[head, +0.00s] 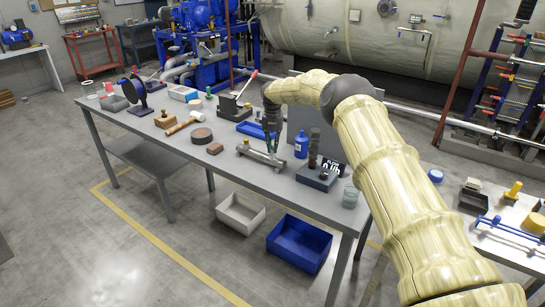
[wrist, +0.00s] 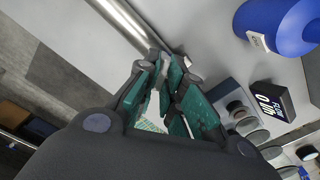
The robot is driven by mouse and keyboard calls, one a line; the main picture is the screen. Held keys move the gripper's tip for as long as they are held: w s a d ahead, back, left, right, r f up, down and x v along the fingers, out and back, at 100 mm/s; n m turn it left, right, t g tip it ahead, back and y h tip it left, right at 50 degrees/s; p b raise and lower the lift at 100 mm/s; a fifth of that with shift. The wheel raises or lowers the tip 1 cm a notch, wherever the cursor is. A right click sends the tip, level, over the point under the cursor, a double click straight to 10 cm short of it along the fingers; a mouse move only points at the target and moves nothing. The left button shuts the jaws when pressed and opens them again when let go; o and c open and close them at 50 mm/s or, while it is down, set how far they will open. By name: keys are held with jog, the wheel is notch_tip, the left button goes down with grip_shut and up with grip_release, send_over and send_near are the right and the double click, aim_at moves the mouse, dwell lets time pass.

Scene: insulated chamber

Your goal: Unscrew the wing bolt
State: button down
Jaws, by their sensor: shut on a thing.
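My gripper (head: 272,150) reaches down from above onto a grey metal pipe fitting (head: 254,154) that lies on the long workbench. The fitting's shiny pipe also shows in the wrist view (wrist: 122,18), running up to the left beyond the fingertips. My gripper's teal-padded fingers (wrist: 166,72) are close together at the tips and shut on the wing bolt. The bolt is almost wholly hidden between the fingers, so I cannot tell how far it sits in its thread.
A blue bottle (head: 301,145) stands close right of my gripper. Bins (head: 241,213) stand below the bench.

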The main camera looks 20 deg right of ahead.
jog(key=shift+w+d, duration=0.1)
jog(key=c, duration=1.7)
grip_release()
jog(key=shift+c, duration=0.2)
jog(key=shift+r, duration=0.1)
jog(key=shift+r+p, duration=1.1)
jog(key=shift+r, duration=1.3)
